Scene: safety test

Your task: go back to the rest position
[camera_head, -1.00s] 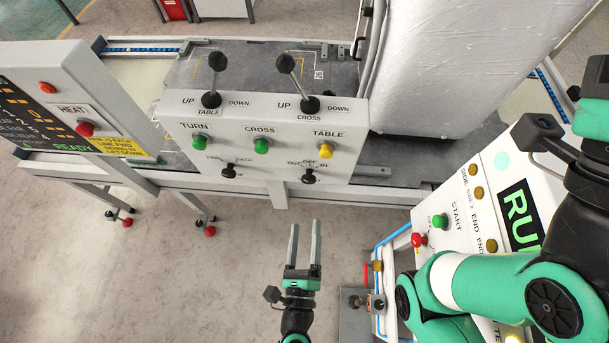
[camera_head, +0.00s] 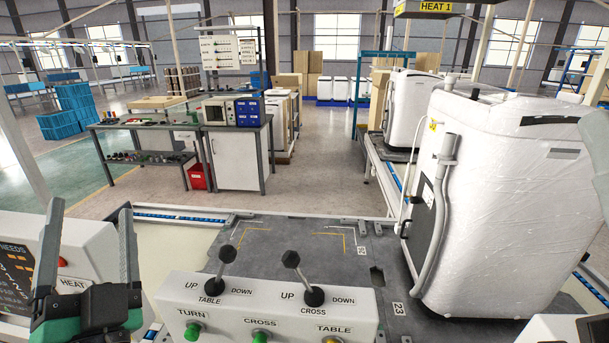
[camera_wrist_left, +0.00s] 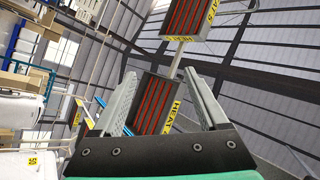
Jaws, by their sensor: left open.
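My left gripper (camera_head: 90,206) is raised at the lower left of the head view, its two grey fingers pointing up and spread apart. Nothing is between the fingers. In the left wrist view, the same gripper (camera_wrist_left: 158,88) is open and empty, with hanging HEAT signs and roof beams behind it. My right gripper is not in the head view.
A control box (camera_head: 270,308) with two black-knobbed levers stands at the bottom centre. Behind it is a grey table plate (camera_head: 290,262). A white wrapped machine (camera_head: 510,210) stands at the right. A workbench (camera_head: 150,127) with instruments is farther back, with open floor around it.

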